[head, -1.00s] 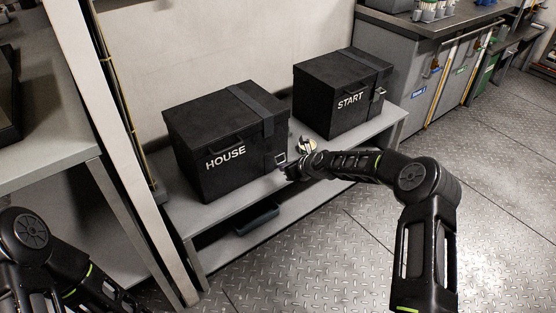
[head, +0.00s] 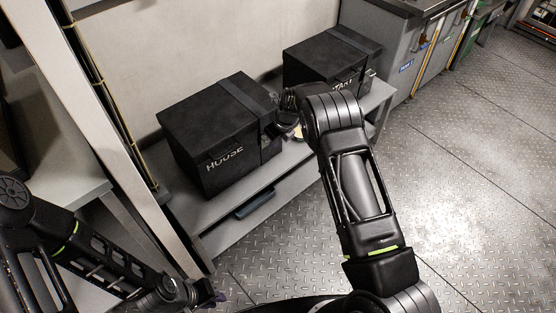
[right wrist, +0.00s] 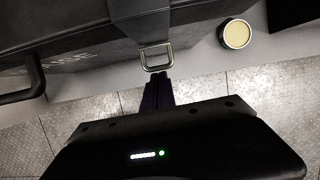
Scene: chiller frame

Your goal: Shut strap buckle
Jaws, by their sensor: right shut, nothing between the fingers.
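The black box lettered HOUSE (head: 195,125) stands on the grey bench with a dark strap (head: 240,98) over its lid. In the right wrist view the strap (right wrist: 143,28) ends in a rectangular metal buckle loop (right wrist: 156,59) at the box's edge. My right gripper (right wrist: 157,80) is shut and empty, its fingertips right at the loop's lower edge; I cannot tell whether they touch. In the head view my right arm hides the buckle. My left gripper (head: 205,295) is low at the left, away from the boxes; its fingers are too dark to read.
A second black box (head: 325,58), its lettering partly hidden, stands further right on the bench (head: 225,198). A small round tin with pale yellow contents (right wrist: 237,34) sits beside the HOUSE box. A dark handle (right wrist: 22,82) sticks out of the box. The floor at right is clear.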

